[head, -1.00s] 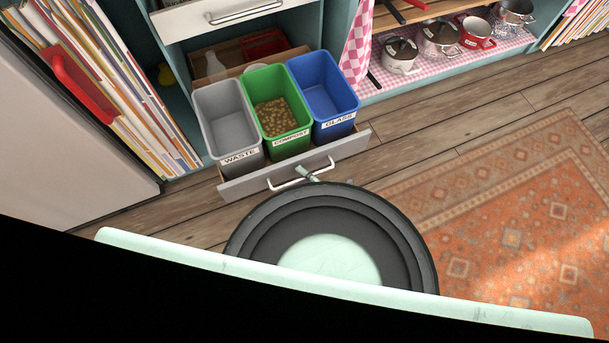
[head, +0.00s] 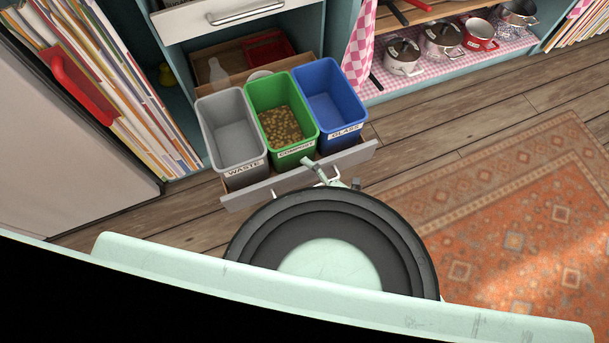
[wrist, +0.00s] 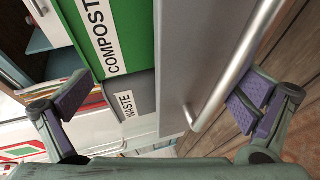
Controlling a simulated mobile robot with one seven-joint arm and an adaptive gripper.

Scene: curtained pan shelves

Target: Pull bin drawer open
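The bin drawer (head: 246,196) stands pulled out from the cabinet, with a grey front and a metal bar handle (wrist: 237,70). It holds a grey WASTE bin (head: 232,135), a green COMPOST bin (head: 297,91) with brown contents, and a blue GLASS bin (head: 345,110). My gripper (head: 328,176) is at the right part of the drawer front. In the wrist view my gripper (wrist: 165,103) has its fingers wide apart. The drawer front and handle lie between them, the right finger close to the bar, the left finger on the bin side. Most of the handle is hidden in the head view.
Left is a rack of magazines (head: 115,80) beside a fridge with a red handle (head: 82,88). Pots (head: 402,56) stand on a shelf at right. Wood floor and an orange rug (head: 530,225) lie clear to the right.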

